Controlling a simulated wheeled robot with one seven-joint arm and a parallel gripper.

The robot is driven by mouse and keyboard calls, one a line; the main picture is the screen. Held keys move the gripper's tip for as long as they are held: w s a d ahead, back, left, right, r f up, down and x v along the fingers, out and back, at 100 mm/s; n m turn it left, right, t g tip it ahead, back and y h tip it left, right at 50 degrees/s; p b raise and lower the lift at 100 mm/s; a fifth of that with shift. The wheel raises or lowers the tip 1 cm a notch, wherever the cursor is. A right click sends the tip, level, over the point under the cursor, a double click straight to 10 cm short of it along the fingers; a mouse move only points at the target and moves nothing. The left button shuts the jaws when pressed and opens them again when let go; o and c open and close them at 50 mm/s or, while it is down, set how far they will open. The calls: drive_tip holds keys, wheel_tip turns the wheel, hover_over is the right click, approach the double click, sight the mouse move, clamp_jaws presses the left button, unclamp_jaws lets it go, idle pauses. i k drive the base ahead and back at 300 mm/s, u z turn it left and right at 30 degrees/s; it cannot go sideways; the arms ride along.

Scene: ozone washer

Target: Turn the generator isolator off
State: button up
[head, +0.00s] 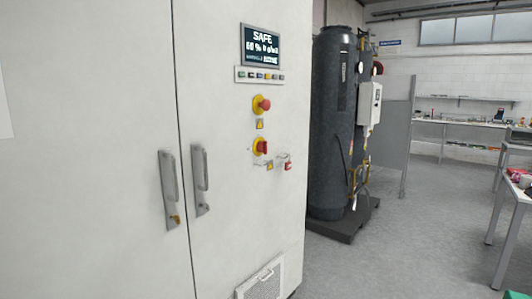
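A tall white cabinet (228,180) fills the left and middle of the head view. A display (261,45) at the top reads SAFE. My gripper is not in view.
A row of small buttons (260,75) lies under the display. Two door handles (170,188) (201,180) stick out left of the controls. A dark tank (330,125) stands behind the cabinet's right edge. Tables (515,225) are at right; the floor (400,240) between is clear.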

sight(262, 147)
drive_tip(key=i, duration=1)
